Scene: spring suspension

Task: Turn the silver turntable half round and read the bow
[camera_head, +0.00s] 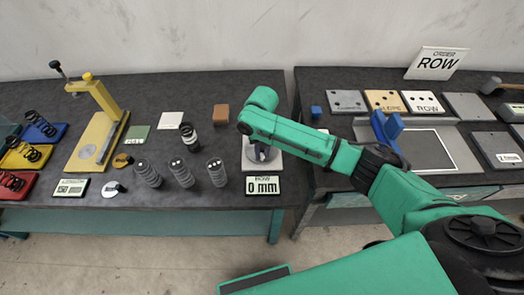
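A pale square base (249,164) stands near the front right edge of the left bench, and the silver turntable on it is mostly hidden by my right arm. My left gripper is out of view.
Several upright coil springs (182,173) stand to the left of the base. A brown block (221,114) lies behind it. A yellow stand (103,125) is farther left. A gap separates the benches.

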